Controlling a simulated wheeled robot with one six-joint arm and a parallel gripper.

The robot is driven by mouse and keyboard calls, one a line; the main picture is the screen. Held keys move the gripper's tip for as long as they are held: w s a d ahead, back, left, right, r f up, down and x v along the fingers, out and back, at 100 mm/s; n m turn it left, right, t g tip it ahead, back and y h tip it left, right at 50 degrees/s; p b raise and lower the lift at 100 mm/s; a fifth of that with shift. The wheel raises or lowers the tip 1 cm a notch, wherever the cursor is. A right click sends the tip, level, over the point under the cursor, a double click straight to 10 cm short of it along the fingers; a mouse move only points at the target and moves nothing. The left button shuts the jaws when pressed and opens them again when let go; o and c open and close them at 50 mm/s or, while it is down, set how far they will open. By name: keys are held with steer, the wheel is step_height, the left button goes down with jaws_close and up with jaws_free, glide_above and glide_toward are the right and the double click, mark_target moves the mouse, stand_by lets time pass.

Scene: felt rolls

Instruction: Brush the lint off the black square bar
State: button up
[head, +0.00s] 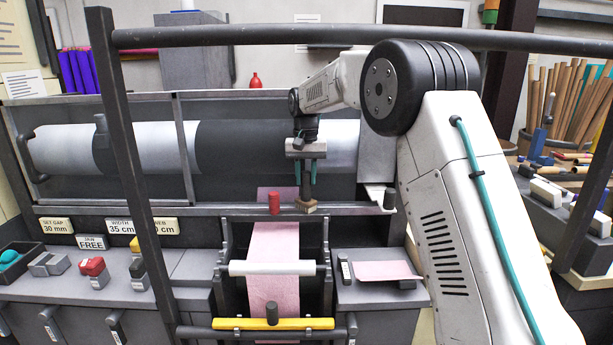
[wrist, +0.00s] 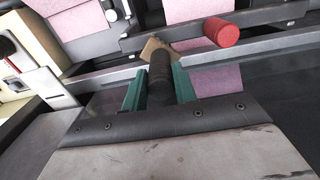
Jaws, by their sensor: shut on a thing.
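My gripper (head: 306,176) is shut on the dark round handle of a brush (wrist: 160,72), with a green finger on each side in the wrist view (wrist: 158,88). The brush has a tan block-shaped head (head: 306,207) and points down. Its head is at the black bar (head: 345,210) that runs across the front of the machine; I cannot tell whether it touches. In the wrist view the dark bar (wrist: 270,17) runs behind the brush head. A red knob (head: 275,203) stands beside the brush, to its left in the head view. I cannot make out any lint.
Pink felt (head: 273,250) runs down below the bar past a white roller (head: 272,268). A yellow bar (head: 290,323) lies lower down. A dark rail (head: 330,36) and slanted post (head: 125,170) frame the machine. A flat pink piece (head: 385,271) lies at right.

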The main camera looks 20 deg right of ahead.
steer(key=shift+s+d+f, duration=0.1)
steer(key=shift+s+d, duration=0.15)
steer(key=shift+s, duration=0.3)
steer(key=shift+s+d, duration=0.2)
steer(key=shift+s, duration=0.35)
steer(key=shift+r, duration=0.9)
steer(key=shift+r, duration=1.25)
